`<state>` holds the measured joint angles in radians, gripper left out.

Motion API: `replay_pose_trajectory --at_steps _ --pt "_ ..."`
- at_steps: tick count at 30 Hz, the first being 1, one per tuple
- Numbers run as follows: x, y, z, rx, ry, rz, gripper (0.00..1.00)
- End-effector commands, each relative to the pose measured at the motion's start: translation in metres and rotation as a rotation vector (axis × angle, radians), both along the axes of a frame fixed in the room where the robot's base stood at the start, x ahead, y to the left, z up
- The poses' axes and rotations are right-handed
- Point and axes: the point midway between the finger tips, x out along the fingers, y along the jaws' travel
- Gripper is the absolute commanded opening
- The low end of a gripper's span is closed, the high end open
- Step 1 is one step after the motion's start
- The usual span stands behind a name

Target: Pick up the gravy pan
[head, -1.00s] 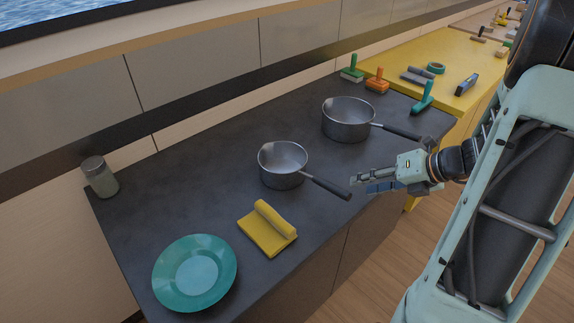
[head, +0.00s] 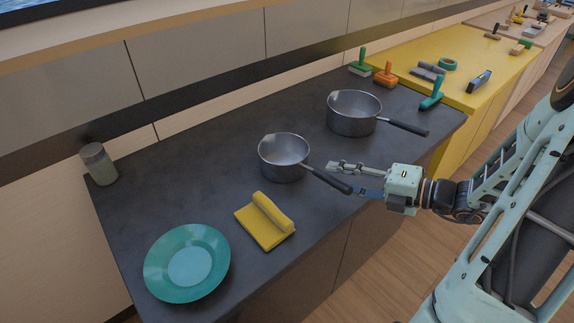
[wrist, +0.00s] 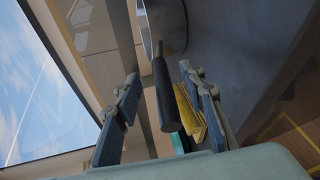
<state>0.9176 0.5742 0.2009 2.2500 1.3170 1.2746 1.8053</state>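Two grey metal pans with dark handles stand on the dark counter; the pictures do not label either as the gravy pan. The nearer, smaller pan (head: 284,158) has its handle (head: 328,180) pointing right toward the counter's front edge. My gripper (head: 338,178) is open and empty at that handle's end. In the wrist view, this pan (wrist: 163,22) is at the top and its handle (wrist: 163,92) runs between my spread fingers (wrist: 158,74), with gaps at both sides. The larger pan (head: 353,115) stands farther back right, its handle also pointing right.
Green (head: 361,65), orange (head: 385,76) and teal (head: 432,95) handled tools are near the yellow counter (head: 410,62) at right.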

Motion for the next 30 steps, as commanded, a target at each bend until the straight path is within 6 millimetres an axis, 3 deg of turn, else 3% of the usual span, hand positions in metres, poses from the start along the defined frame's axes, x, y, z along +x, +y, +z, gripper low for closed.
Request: replay_pose_trajectory --at_steps 9,17,27,30 --pt "0.021 0.036 -0.015 0.000 -0.001 0.003 0.37" --pt "0.023 0.038 -0.015 -0.001 0.000 0.002 0.37" --pt "0.023 0.038 -0.015 -0.001 0.000 0.001 0.02" --pt "0.023 0.038 -0.015 -0.001 0.000 0.001 0.00"
